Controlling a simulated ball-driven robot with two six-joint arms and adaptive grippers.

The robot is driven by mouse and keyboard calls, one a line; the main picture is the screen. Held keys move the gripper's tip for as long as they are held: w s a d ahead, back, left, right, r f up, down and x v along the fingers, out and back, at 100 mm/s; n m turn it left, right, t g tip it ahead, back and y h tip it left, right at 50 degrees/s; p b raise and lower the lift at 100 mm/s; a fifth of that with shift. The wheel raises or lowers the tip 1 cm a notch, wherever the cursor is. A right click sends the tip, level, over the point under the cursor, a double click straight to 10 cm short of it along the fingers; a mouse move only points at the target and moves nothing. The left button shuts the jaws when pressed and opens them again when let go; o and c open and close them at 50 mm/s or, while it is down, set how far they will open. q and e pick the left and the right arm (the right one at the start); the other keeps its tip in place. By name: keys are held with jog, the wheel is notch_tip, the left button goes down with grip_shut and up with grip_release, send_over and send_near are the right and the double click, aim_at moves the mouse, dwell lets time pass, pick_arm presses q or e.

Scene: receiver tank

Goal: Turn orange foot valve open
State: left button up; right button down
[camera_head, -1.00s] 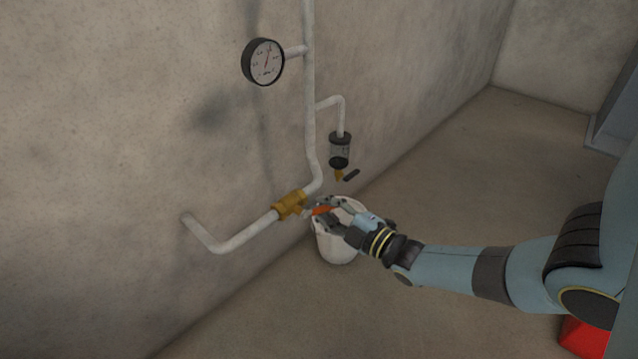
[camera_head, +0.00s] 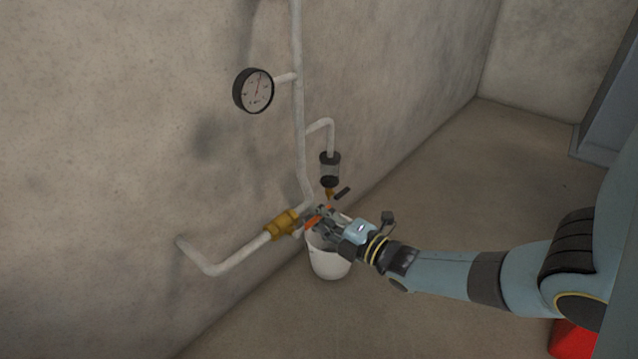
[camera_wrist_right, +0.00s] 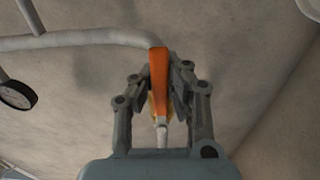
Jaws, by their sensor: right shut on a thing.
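The orange foot valve has a brass body (camera_head: 284,223) on the white pipe near the foot of the wall. Its orange handle (camera_head: 312,221) sits at the fingers of my right gripper (camera_head: 320,221). In the right wrist view the handle (camera_wrist_right: 159,72) stands between the two fingers of the right gripper (camera_wrist_right: 160,88), which are shut on it. The brass body is mostly hidden behind the handle there. My left gripper is not in view.
A white bucket (camera_head: 328,262) stands on the floor just below the right gripper. A filter bowl with a small dark lever (camera_head: 342,193) hangs above it. A pressure gauge (camera_head: 254,91) is on the pipe higher up. The floor at the right is mostly clear.

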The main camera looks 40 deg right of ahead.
jog(key=shift+s+f, duration=0.2)
jog(key=shift+s, duration=0.05)
jog(key=c, duration=1.4)
grip_release()
jog(key=shift+r, duration=0.1)
jog(key=shift+o, duration=0.7)
jog(key=shift+w+r, duration=0.1)
jog(key=s+d, duration=0.1)
jog(key=s, duration=1.1)
